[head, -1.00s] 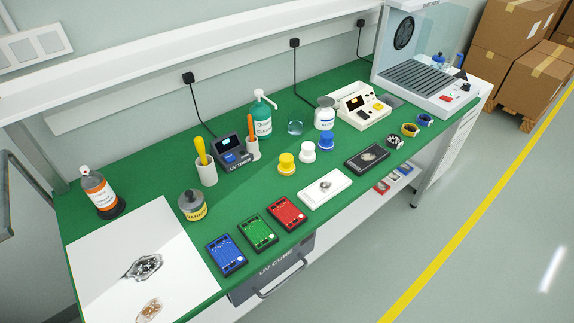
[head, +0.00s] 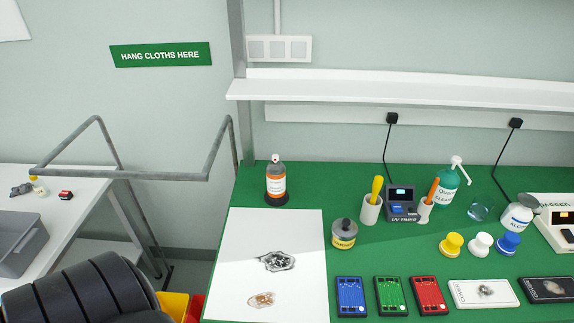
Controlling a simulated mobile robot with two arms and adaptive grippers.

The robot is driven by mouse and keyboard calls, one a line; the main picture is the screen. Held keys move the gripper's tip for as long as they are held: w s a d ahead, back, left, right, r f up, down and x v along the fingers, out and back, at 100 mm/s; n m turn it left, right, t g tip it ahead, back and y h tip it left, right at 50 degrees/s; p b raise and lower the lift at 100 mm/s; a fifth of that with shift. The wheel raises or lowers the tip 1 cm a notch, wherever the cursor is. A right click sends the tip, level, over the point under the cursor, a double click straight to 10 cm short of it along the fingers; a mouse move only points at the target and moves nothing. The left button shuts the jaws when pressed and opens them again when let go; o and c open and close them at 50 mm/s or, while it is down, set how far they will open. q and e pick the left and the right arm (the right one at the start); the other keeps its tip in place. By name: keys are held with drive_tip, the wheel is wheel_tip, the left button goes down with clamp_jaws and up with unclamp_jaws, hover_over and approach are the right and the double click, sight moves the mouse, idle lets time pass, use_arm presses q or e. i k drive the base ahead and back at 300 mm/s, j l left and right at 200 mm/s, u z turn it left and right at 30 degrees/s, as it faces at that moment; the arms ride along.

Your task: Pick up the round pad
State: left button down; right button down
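Three small round knob-shaped pieces, yellow (head: 451,245), white (head: 481,244) and blue (head: 508,243), stand in a row on the green bench top (head: 300,190) at the right. I cannot tell whether one of them is the round pad. A white sheet (head: 290,228) lies on the bench's left part, with a dark-edged clear patch (head: 277,262) and a brownish patch (head: 262,300) on it. Neither of my grippers is in view.
Blue (head: 351,298), green (head: 390,297) and red (head: 429,297) boards lie along the front. An orange-labelled bottle (head: 276,184), a tin (head: 344,235) and a UV timer (head: 401,205) stand behind. A rail (head: 140,174) and a side table (head: 70,215) are left.

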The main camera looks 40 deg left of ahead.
sight(450, 246)
drive_tip(key=l+u, duration=0.1)
drive_tip(key=u, duration=0.6)
drive_tip(key=i+l+u, duration=0.1)
drive_tip(key=l+u, duration=0.25)
drive_tip(key=l, duration=0.25)
drive_tip(key=l+u, duration=0.4)
drive_tip(key=l, duration=0.2)
drive_tip(key=l+u, duration=0.35)
drive_tip(key=l, duration=0.25)
